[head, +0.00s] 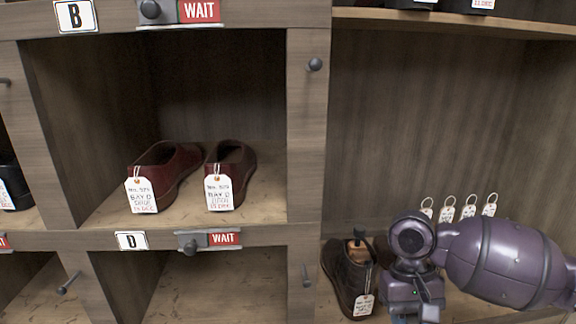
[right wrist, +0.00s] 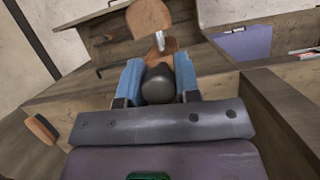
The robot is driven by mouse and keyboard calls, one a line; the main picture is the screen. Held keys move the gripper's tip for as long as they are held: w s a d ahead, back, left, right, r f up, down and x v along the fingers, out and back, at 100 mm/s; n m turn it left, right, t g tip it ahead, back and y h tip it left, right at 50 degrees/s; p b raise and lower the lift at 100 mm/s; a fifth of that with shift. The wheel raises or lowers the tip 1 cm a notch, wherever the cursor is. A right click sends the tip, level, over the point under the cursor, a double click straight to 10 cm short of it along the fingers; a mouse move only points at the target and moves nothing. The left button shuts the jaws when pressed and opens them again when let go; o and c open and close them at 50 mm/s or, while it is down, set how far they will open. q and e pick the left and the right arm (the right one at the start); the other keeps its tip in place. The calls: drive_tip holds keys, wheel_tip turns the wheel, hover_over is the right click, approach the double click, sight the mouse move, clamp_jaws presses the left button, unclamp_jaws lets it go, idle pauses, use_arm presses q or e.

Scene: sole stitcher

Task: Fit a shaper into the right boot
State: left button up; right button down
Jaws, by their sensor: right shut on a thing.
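My right gripper (head: 426,306) is in front of the lower right bay in the head view. In the right wrist view its blue fingers (right wrist: 158,76) are shut on the dark knob of a shaper (right wrist: 150,18). That shaper has a metal rod and brown wooden parts, and no boot shows around it there. A dark brown boot (head: 340,272) with a white tag stands left of the gripper. A wooden shaper with a dark knob (head: 358,246) shows in its opening. My arm hides what lies right of this boot. My left gripper is out of view.
Several ringed tags (head: 448,212) show behind my arm. A brush (right wrist: 41,128) lies at the left in the wrist view.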

drive_tip(key=shift+s+r+p, duration=0.25)
drive_tip(key=shift+r+p, duration=0.25)
drive_tip(key=shift+f, duration=0.2)
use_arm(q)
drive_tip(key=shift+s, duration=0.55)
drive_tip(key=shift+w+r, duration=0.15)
